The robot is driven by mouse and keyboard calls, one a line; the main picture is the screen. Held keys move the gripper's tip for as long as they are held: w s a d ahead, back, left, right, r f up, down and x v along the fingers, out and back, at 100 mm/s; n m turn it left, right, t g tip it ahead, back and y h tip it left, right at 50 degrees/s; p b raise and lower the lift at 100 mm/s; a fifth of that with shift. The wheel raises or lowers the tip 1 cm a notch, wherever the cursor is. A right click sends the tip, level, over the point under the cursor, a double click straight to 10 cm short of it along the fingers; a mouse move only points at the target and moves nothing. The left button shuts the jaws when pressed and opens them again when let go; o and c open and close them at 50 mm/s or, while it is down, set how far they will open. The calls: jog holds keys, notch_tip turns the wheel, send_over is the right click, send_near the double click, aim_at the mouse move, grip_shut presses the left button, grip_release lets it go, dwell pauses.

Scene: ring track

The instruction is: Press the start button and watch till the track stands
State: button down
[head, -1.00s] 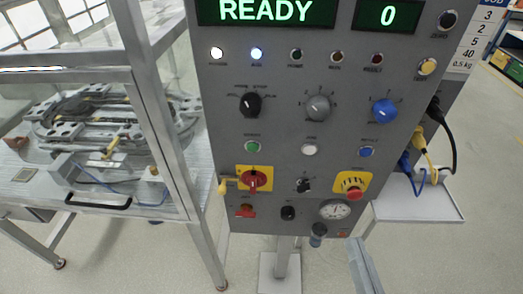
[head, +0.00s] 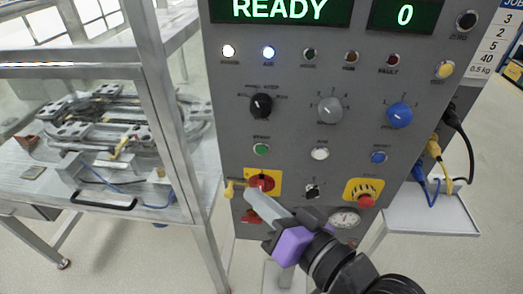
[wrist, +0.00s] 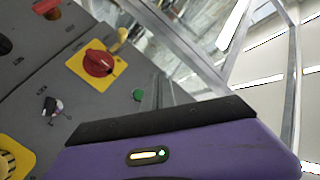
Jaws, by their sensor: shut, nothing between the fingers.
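The green start button (head: 260,150) sits on the grey control panel (head: 290,120), left of a white and a blue button. It also shows in the wrist view (wrist: 138,95). The display (head: 280,10) reads READY and the counter (head: 405,14) reads 0. My gripper (head: 251,195) is shut and empty, below the start button. Its pale tip overlaps the lower part of the red rotary switch (head: 262,182) in the head view; I cannot tell if they touch. The ring track (head: 120,125) lies on the bench behind the framed guard, at left.
A red mushroom button (head: 366,200) on a yellow plate is at the panel's lower right. A yellow tag or padlock (head: 232,188) hangs beside the red switch. The white and blue-white lamps (head: 268,52) are lit. A guard post (head: 165,110) stands left of the panel.

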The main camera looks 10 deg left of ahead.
aim_at(262, 150)
jog(key=shift+s+f, duration=0.1)
jog(key=shift+f, duration=0.05)
jog(key=shift+w+b, duration=0.7)
jog(key=shift+w, duration=3.75)
jog(key=shift+w, duration=0.4)
